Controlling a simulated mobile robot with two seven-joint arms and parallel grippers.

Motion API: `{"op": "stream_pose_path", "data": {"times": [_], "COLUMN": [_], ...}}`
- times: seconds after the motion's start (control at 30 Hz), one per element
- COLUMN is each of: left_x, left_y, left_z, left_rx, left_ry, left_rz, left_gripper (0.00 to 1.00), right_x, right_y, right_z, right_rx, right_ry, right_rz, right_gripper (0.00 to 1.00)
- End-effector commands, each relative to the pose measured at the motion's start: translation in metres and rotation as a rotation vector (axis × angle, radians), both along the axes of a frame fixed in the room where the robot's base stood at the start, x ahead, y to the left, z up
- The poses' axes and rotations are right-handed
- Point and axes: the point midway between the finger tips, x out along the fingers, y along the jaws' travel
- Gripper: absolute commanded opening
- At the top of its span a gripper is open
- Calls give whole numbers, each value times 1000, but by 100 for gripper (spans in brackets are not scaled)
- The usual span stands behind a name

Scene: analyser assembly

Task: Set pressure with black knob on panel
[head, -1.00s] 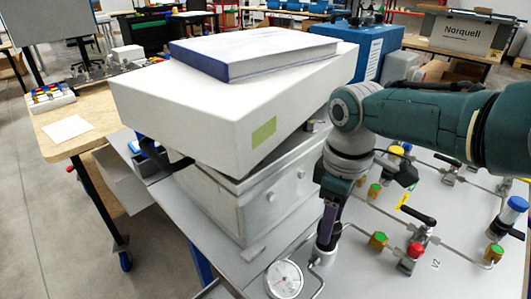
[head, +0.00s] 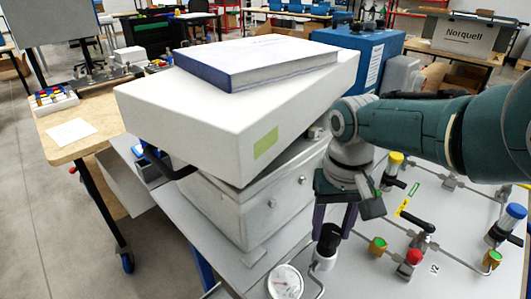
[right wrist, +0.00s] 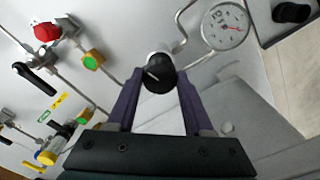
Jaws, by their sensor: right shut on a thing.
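The black knob (head: 329,239) stands upright on a pale regulator body on the panel (head: 375,270). My right gripper (head: 333,230) points down at it with one purple finger on each side. In the right wrist view the knob (right wrist: 159,73), with a white mark on its top, sits between the fingertips (right wrist: 158,80); the gripper is shut on it. The round pressure gauge (head: 284,282) is just left of the knob, joined by a pipe. The gauge (right wrist: 226,26) shows a red needle in the right wrist view; its reading is too small to tell. My left gripper is out of view.
A white box (head: 235,105) with a blue book (head: 255,62) on top stands close left of my right arm. A black-handled valve (head: 417,222), green fittings and a red knob (head: 414,257) lie to the right on the panel.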

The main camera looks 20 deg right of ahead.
Motion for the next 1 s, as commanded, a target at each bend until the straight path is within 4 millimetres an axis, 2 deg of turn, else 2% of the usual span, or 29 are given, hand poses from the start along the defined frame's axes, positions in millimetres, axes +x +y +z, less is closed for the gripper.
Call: {"op": "stream_pose_path", "data": {"times": [0.6, 1.0], "left_x": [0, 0], "left_y": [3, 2], "left_z": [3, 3], "left_rx": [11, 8], "left_ry": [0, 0], "left_rz": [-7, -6], "left_gripper": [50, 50], "right_x": [1, 1], "right_y": [2, 3], "right_z": [2, 2], "right_rx": [5, 5], "right_ry": [3, 2], "right_rz": [-549, -732], "right_gripper": [0, 0]}}
